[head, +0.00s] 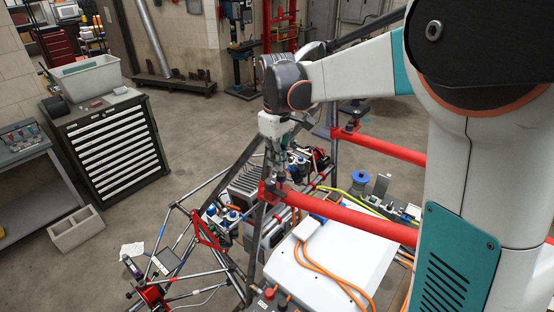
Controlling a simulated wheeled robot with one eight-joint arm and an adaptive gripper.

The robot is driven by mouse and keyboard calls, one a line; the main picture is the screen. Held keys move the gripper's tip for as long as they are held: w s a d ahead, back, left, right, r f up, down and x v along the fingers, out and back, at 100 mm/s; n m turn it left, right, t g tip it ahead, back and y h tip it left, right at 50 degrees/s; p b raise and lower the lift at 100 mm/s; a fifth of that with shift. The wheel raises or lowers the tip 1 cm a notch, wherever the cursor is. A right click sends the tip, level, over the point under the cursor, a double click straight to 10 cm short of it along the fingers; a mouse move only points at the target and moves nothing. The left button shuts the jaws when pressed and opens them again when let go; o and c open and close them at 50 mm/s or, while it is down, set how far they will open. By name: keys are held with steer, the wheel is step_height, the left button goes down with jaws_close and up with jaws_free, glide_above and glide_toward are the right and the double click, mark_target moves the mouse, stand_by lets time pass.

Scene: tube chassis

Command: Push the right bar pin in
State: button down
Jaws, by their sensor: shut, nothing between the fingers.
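Two red bars cross the tube chassis: a nearer red bar (350,218) and a farther red bar (385,148). Both run behind my arm at the right. The nearer bar's left end meets a red bracket (265,192) on a dark upright tube. My gripper (279,180) points down at this bracket, its fingers shut and empty. In this view its tips overlap the bracket area; I cannot tell whether they touch it. The farther bar ends at a red bracket (341,133) on another upright. The bar pin is too small or hidden to make out.
The tube frame (185,240) spreads left of my gripper. A white panel (335,265) with orange cables lies below the nearer bar. Components and a yellow cable fill the space between the bars.

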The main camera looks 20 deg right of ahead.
mark_target(281, 182)
steer(key=shift+f, duration=0.4)
step_height(281, 182, down, 4)
steer(key=b, duration=0.3)
steer(key=shift+s+f, duration=0.1)
stand_by(0.3)
